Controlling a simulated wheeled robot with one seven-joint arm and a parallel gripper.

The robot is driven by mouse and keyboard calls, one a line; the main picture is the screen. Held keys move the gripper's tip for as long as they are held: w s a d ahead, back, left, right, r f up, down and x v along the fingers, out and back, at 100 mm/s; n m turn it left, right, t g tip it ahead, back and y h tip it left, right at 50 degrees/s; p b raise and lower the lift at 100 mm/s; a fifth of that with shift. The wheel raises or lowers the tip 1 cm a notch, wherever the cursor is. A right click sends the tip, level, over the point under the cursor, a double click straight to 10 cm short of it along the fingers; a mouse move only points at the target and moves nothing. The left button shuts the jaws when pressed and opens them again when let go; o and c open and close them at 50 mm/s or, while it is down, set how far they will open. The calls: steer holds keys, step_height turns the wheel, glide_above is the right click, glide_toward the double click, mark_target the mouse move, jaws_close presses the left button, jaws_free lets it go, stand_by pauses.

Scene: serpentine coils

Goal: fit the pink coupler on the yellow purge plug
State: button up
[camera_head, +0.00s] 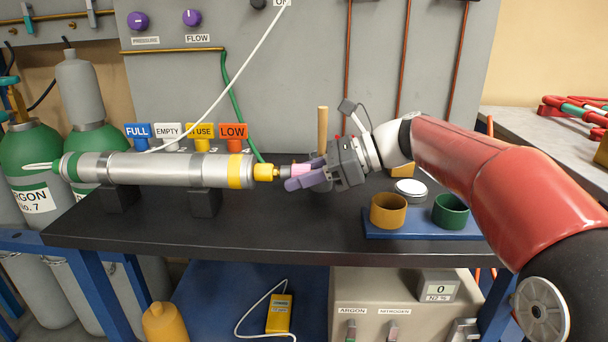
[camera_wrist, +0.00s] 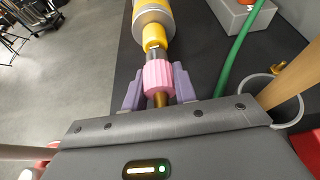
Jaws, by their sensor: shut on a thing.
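The yellow purge plug (camera_head: 265,172) sticks out of the right end of a silver tube (camera_head: 165,169) with a yellow band. In the wrist view the plug (camera_wrist: 154,36) is straight ahead. My gripper (camera_head: 303,175) has purple fingers shut on the ribbed pink coupler (camera_wrist: 158,77), which also shows in the head view (camera_head: 300,170). A short dark metal stem (camera_wrist: 154,54) bridges plug and coupler, roughly in line with both. I cannot tell which it belongs to or how deep it sits. A brass end (camera_wrist: 160,99) shows at the coupler's near side.
The tube rests on dark blocks (camera_head: 205,202) on the black bench (camera_head: 300,225). A wooden rod (camera_head: 322,130) stands behind my gripper. A blue tray (camera_head: 400,232) holds a yellow cup (camera_head: 388,210) and green cup (camera_head: 451,210) at the right. A green hose (camera_head: 236,110) hangs behind.

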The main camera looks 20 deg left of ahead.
steer(key=shift+a, duration=0.2)
steer(key=o, duration=1.1)
